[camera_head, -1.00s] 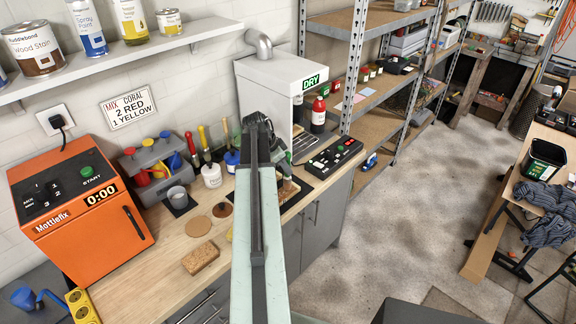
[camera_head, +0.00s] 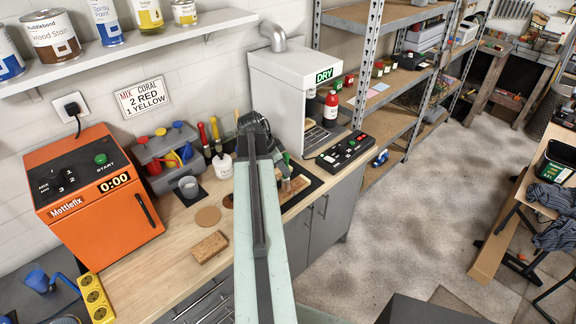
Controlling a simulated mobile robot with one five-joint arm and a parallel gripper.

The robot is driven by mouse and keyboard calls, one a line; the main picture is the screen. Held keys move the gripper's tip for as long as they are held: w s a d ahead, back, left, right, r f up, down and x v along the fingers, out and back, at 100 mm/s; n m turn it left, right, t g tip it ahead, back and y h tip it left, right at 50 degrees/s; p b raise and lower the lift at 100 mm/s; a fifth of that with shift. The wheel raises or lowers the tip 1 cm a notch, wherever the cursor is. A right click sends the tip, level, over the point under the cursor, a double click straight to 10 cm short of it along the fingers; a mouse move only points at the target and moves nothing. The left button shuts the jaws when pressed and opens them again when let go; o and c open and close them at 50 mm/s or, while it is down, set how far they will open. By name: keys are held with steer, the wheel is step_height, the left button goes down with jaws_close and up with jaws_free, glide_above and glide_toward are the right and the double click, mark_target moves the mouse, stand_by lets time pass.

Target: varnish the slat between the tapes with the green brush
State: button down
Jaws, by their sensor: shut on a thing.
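My gripper (camera_head: 279,160) is partly hidden behind my arm, over the dark mat at the right end of the workbench. It appears shut on the green brush (camera_head: 284,163); only a small green part shows beside the arm. The wooden slat (camera_head: 294,188) lies on the dark mat just below and to the right of the gripper. A darker brown patch shows on it. The tapes are too small to make out clearly. I cannot tell whether the bristles touch the slat.
A white DRY cabinet (camera_head: 290,80) stands behind the mat, with a black control panel (camera_head: 345,149) to its right. A white pot (camera_head: 222,166), cork coaster (camera_head: 208,216) and cork block (camera_head: 209,247) are left of my arm. The orange Mottlefix machine (camera_head: 107,224) is farther left.

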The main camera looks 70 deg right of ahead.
steer(key=w+a, duration=0.3)
steer(key=a, duration=0.3)
steer(key=shift+a, duration=0.2)
stand_by(0.5)
step_height(320, 180, up, 6)
steer(key=p, duration=0.5)
steer(key=shift+p, duration=0.4)
steer(key=shift+d, duration=0.1)
step_height(320, 180, up, 3)
steer(key=p, duration=0.3)
steer(key=shift+f, duration=0.1)
